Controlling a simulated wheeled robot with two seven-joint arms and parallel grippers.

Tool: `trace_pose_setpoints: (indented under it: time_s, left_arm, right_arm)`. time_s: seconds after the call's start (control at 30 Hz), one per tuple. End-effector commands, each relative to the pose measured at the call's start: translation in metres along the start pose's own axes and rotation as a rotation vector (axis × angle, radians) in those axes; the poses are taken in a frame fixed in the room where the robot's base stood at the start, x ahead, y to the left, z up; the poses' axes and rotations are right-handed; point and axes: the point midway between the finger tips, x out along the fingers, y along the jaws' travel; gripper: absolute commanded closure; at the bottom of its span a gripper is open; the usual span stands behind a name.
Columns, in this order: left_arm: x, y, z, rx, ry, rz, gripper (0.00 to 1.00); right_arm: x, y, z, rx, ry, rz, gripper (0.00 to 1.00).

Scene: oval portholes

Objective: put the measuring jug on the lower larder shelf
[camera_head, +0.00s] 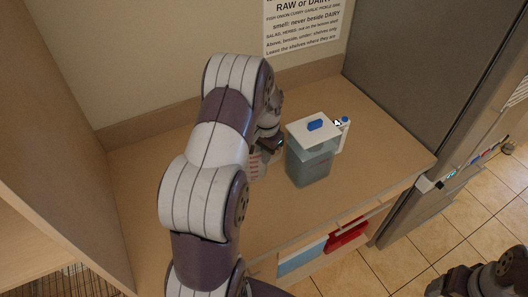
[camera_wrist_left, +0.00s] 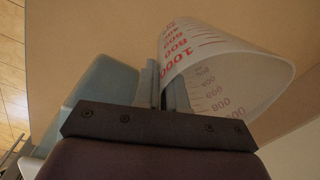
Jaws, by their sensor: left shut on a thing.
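The measuring jug (camera_head: 255,165) is clear with red markings and stands at the wooden surface, mostly hidden behind my left arm in the head view. In the left wrist view the jug (camera_wrist_left: 235,80) shows its open rim and red numbers. My left gripper (camera_head: 270,144) is shut on the jug's wall; its fingers (camera_wrist_left: 162,88) pinch the wall near the rim. I cannot tell whether the jug's base touches the surface. Part of my right arm shows at the lower right of the head view, but its fingers cannot be made out. I cannot tell which surface is the lower larder shelf.
A blue-grey container with a white lid (camera_head: 309,155) stands just right of the jug. A small white bottle with a blue cap (camera_head: 344,136) is behind it. A wooden panel (camera_head: 62,150) rises at left, a grey cabinet (camera_head: 430,70) at right. The surface's right end (camera_head: 395,150) is clear.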

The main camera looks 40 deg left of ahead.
Motion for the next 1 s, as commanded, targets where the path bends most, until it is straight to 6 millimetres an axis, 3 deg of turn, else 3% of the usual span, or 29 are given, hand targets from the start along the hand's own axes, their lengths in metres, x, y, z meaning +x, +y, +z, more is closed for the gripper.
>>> trace_pose_setpoints:
  time_s: [0.07,0.43,0.53,0.83,1.0]
  left_arm:
    - [0.006,0.0,-0.001,0.0,0.001,-0.001,1.0]
    - [0.015,0.001,-0.001,0.0,0.003,-0.002,1.0]
    - [0.015,0.001,-0.001,0.0,0.003,-0.002,0.65]
    - [0.012,0.001,-0.001,0.0,0.004,-0.002,0.65]
    - [-0.013,0.0,-0.002,0.0,0.008,-0.004,0.65]
  right_arm:
    - [-0.008,0.0,-0.001,0.0,0.0,0.0,0.24]
    - [-0.003,0.0,-0.001,0.0,0.0,0.0,0.24]
    - [-0.004,0.0,-0.001,0.0,0.0,0.0,0.24]
    - [-0.006,0.0,-0.001,0.0,0.0,0.0,0.24]
    - [0.002,0.0,0.0,0.0,0.0,0.0,0.24]
